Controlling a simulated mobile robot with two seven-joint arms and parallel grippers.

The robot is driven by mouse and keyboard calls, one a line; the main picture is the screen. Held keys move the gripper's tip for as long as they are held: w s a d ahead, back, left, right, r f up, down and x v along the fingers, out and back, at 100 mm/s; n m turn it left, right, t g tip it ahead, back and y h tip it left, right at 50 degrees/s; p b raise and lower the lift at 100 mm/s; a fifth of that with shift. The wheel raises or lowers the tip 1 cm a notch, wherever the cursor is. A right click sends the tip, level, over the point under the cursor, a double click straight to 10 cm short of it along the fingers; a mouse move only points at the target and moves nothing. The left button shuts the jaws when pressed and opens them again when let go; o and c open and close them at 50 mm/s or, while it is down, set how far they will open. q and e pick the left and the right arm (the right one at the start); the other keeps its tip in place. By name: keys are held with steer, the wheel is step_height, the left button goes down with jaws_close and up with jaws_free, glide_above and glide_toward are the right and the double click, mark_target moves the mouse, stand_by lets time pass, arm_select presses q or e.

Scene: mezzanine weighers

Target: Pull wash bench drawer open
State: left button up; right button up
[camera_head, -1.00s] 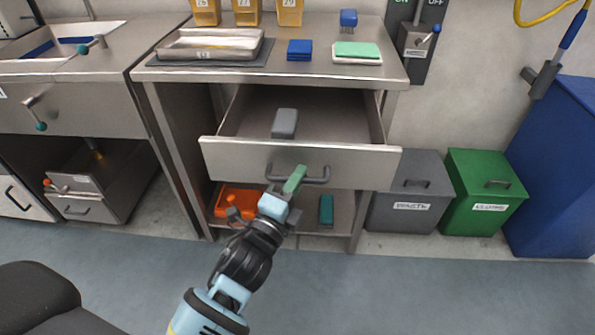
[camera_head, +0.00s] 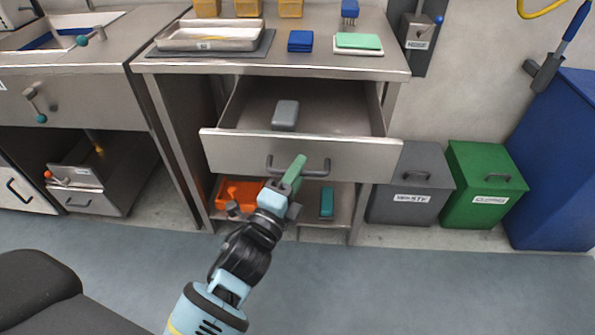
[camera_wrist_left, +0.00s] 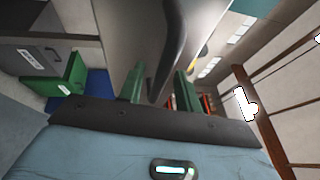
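The wash bench (camera_head: 392,70) has a wide metal drawer (camera_head: 235,153) that stands well out, its inside showing. A grey block (camera_head: 285,115) lies in it. The drawer's dark bar handle (camera_head: 325,172) is on its front. My left gripper (camera_head: 296,170) is at the handle's middle. In the left wrist view, its green fingers (camera_wrist_left: 158,88) stand apart with the dark handle (camera_wrist_left: 171,50) between them. The handle lies near the left finger, with a gap to the right one. My right gripper is not in view.
An orange item (camera_head: 236,193) and a teal item (camera_head: 327,201) lie on the shelf under the drawer. The floor (camera_head: 400,290) in front is clear.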

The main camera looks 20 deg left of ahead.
arm_select(q)
steer(key=d+v, duration=0.1)
steer(key=v, duration=0.6)
steer(key=shift+s+a, duration=0.25)
steer(key=shift+a, duration=0.3)
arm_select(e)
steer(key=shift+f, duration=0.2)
arm_select(q)
steer(key=shift+f, duration=0.1)
